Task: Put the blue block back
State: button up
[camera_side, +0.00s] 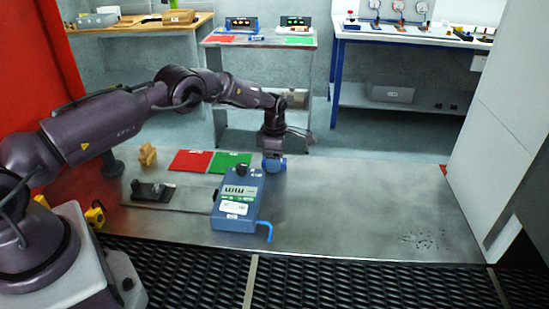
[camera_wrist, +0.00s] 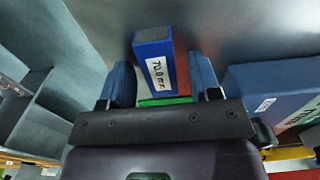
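The blue block (camera_wrist: 155,66), with a white "70.0 mm" label, shows in the wrist view between the two blue fingers of my gripper (camera_wrist: 161,72). A strip of background shows between the block and each finger, so the fingers look open around it and not pressed on it. In the side view my gripper (camera_side: 273,165) points down, low over the metal table just behind the blue instrument box. There the blue block cannot be told apart from the blue fingers.
The blue instrument box (camera_side: 238,200) stands close in front of my gripper, with a blue hex key (camera_side: 265,230) beside it. A red mat (camera_side: 190,161) and green mat (camera_side: 231,162) lie left. A black device (camera_side: 152,191) is further left. The table's right side (camera_side: 370,200) is clear.

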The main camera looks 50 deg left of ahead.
jog(key=s+d+r+m+t, duration=0.1)
jog(key=s+d+r+m, duration=0.15)
jog(key=r, duration=1.05)
jog(key=s+d+r+m, duration=0.15)
jog(key=r+m, duration=0.25)
jog(key=r, duration=0.9)
jog(key=s+d+r+m+t, duration=0.25)
jog(key=s+r+m, duration=0.35)
jog(key=s+r, duration=0.35)
jog(key=s+d+m+t, duration=0.1)
jog(key=s+d+m, duration=0.1)
jog(key=s+m, duration=0.5)
jog(key=s+d+m+t, duration=0.1)
jog(key=s+d+m, duration=0.2)
jog(key=s+m, duration=0.4)
jog(key=s, duration=0.8)
jog(key=shift+s+d+f, duration=0.25)
jog(key=shift+d+f, duration=0.1)
jog(key=shift+f, duration=0.05)
jog(key=shift+m, duration=0.25)
